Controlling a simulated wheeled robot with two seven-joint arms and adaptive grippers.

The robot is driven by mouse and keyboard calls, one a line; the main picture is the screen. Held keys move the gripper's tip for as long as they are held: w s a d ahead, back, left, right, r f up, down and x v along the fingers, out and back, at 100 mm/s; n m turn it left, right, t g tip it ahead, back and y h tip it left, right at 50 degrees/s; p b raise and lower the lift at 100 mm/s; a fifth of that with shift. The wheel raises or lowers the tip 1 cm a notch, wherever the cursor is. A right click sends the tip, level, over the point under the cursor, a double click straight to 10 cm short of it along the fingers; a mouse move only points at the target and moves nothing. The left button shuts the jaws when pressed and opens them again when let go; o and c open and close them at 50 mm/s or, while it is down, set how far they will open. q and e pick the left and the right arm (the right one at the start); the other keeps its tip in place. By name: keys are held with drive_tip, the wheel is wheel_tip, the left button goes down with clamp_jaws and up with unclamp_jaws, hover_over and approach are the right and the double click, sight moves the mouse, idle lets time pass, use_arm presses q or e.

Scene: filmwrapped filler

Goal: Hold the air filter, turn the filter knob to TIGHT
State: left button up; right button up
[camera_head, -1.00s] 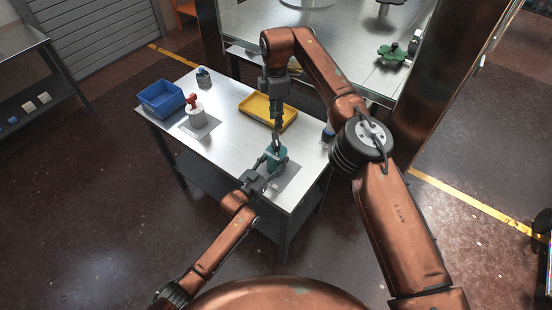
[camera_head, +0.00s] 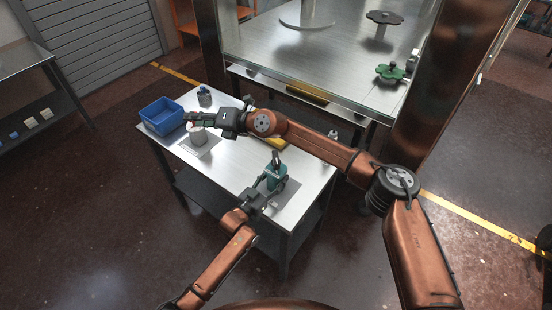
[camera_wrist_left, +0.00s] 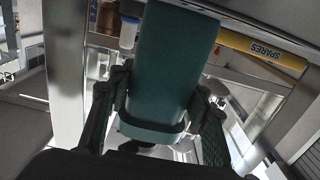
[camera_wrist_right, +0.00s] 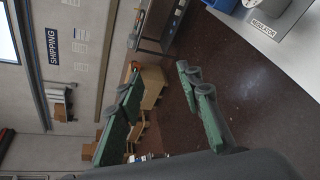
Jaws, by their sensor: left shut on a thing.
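The teal air filter (camera_head: 275,179) stands upright at the front right of the metal table. A dark part, apparently its knob (camera_head: 276,157), is on top; its setting is too small to read. My left gripper (camera_head: 268,187) is shut on the filter's body; in the left wrist view the teal body (camera_wrist_left: 172,60) fills the space between the fingers. My right gripper (camera_head: 189,118) is open, well left of the filter, and overlaps the top of a white cylinder in the head view. In the right wrist view its fingers (camera_wrist_right: 160,72) are apart with nothing between them.
The yellow SPARES tray (camera_wrist_left: 262,50) is partly behind my right arm.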

wheel_tip(320, 180, up, 3)
drive_tip(key=s+d+t+y, duration=0.2)
drive_tip(key=t, duration=0.1)
drive_tip(key=t+h, duration=0.4)
drive_tip(key=h, duration=1)
approach(277, 161)
drive_tip(key=x, duration=1.2)
clamp_jaws()
